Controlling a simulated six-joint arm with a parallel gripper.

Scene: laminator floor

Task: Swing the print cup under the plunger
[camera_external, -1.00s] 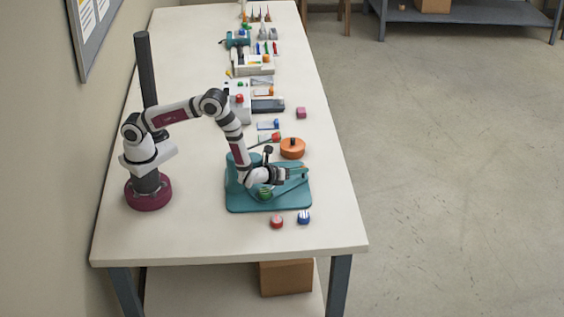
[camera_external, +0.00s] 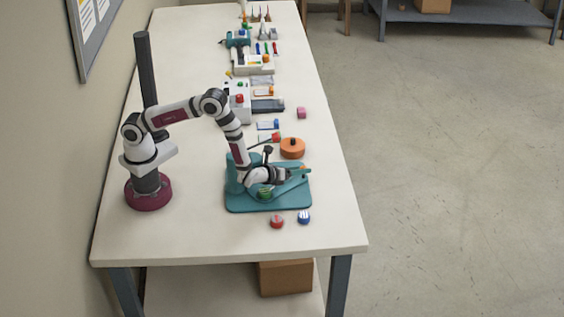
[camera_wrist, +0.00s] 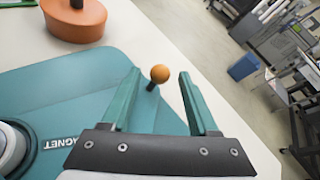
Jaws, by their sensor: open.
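A teal printing unit (camera_external: 238,203) with a flat base sits near the table's near end. In the wrist view its teal base (camera_wrist: 75,80) bears the word MAGNET. An orange ball knob (camera_wrist: 160,73) on a short dark stem stands at the base's edge. My gripper (camera_wrist: 159,74) is open, its two green fingers on either side of the knob, with visible gaps. In the external view my gripper (camera_external: 302,171) is low over the base's right side. A pale round part (camera_wrist: 8,150) is cut off at left; I cannot tell if it is the print cup. My arm partly hides the unit, and I cannot make out the plunger.
An orange disc with a black knob (camera_external: 292,152) lies just behind the base. Several small items line the table farther back. The table's near left is clear.

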